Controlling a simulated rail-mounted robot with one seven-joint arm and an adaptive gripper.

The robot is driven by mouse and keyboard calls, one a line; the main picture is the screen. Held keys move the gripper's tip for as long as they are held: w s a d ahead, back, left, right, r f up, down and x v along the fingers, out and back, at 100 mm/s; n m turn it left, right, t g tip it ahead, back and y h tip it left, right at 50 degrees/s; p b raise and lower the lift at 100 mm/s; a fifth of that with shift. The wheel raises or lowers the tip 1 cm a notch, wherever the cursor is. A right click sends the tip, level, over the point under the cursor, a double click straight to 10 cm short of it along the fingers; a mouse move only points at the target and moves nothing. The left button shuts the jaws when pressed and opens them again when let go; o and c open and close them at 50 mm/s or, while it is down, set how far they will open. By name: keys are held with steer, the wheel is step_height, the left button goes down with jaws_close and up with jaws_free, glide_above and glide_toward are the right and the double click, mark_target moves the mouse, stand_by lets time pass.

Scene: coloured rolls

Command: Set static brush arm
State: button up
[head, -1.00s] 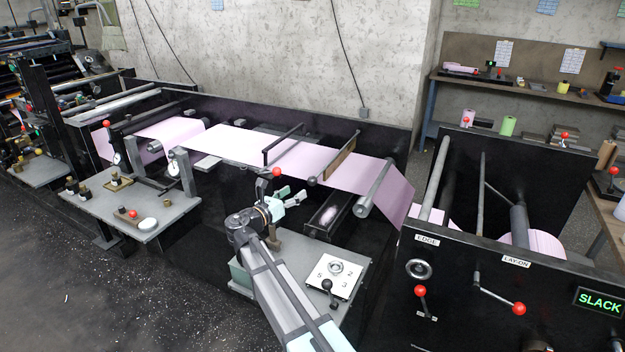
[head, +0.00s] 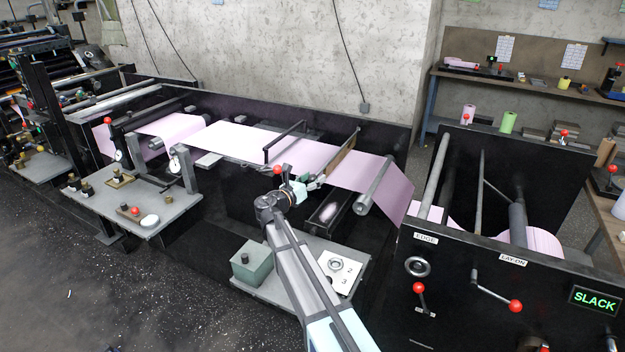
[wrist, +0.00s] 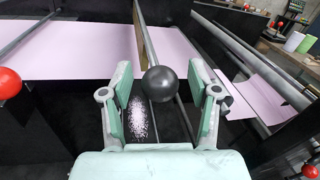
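The static brush arm shows in the head view as a brown-faced bar (head: 343,155) above the pink web (head: 300,155). In the wrist view its grey rod (wrist: 150,40) runs away from me and a black ball knob (wrist: 160,84) is at its near end. My gripper (head: 316,181) is at this near end, and its fingers hide the knob in the head view. In the wrist view my gripper (wrist: 163,90) is open, with one finger on each side of the knob and a visible gap on both sides.
A red knob (wrist: 9,83) stands close on the left, also in the head view (head: 277,169). Below are a grey shelf with a green box (head: 251,262) and a white dial plate (head: 338,270). A dark tray with pale specks (head: 328,212) lies under the web.

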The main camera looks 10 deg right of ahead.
jaws_close()
steer(key=shift+g+y, duration=0.4)
steer(key=shift+y, duration=0.1)
steer(key=r+p, duration=0.2)
steer(key=r, duration=0.1)
steer(key=r+p, duration=0.5)
steer(key=r, duration=0.1)
steer(key=shift+w+d+p, duration=0.2)
steer(key=shift+w+p, duration=0.2)
step_height(320, 180, up, 9)
steer(key=w+d+p, duration=0.1)
steer(key=w+p, duration=0.1)
steer(key=p, duration=0.2)
steer(key=shift+w+d, duration=0.25)
steer(key=shift+d, duration=0.1)
steer(key=shift+r, duration=0.15)
steer(key=shift+o, duration=0.3)
jaws_free()
steer(key=shift+d, duration=0.1)
steer(key=shift+s, duration=0.1)
